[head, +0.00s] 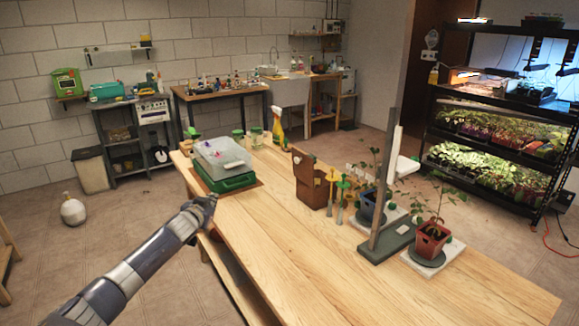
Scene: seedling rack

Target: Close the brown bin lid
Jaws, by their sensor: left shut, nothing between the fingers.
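The brown bin (312,194) stands on the wooden table, near its middle. Its brown lid (302,164) is raised and stands up from the bin's back left side, so the bin is open on top. My left gripper (211,199) is at the table's left edge, to the left of the bin and well apart from it. It is shut and empty. The inside of the bin is mostly hidden. My right gripper is out of view.
A green box with a clear lid (224,160) sits beyond my left gripper. A yellow spray bottle (278,127) stands behind. Small garden tools, potted plants (432,238) and a grey post stand (388,243) are right of the bin. The table's front is clear.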

